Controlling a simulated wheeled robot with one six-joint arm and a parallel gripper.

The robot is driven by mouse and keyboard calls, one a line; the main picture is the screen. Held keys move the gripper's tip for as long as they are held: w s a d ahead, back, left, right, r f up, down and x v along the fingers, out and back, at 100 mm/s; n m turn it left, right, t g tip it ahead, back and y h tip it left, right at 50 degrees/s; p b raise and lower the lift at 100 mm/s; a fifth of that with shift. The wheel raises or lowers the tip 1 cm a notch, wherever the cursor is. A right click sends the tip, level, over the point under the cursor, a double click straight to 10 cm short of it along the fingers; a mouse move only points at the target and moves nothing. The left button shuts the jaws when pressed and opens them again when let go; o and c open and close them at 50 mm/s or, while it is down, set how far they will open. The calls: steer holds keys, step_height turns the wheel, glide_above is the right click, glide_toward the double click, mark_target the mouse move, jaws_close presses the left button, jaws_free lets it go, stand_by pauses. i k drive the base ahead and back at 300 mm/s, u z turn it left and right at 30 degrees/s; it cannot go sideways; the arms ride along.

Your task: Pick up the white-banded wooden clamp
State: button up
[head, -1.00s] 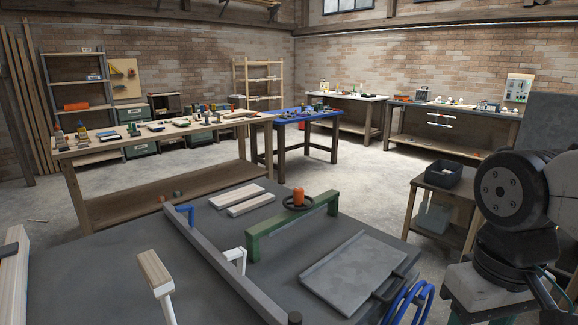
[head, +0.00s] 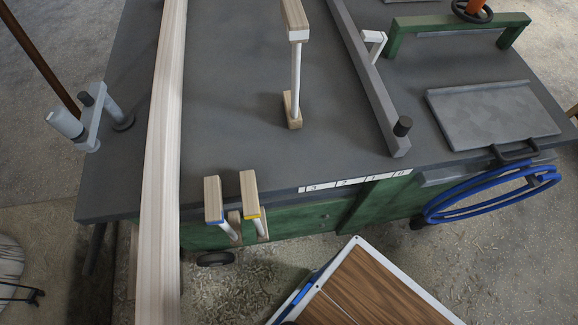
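The white-banded wooden clamp (head: 296,64) stands on the grey bench top (head: 235,100) in the head view. It has a wooden block at its upper end with a white band under it, a thin white bar, and a small wooden block at its lower end. Two similar clamps are at the bench's front edge, one with a blue band (head: 213,200) and one with a yellow band (head: 249,194). My gripper is not in view.
A long pale board (head: 163,150) lies left of the clamp, overhanging the front edge. A grey fence bar (head: 365,70) runs to its right. A wood-topped, white-rimmed box (head: 365,290) stands below.

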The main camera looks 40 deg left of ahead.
mark_target(296, 25)
steer(key=z, duration=0.85)
steer(key=i, duration=0.85)
steer(key=u, duration=3.6)
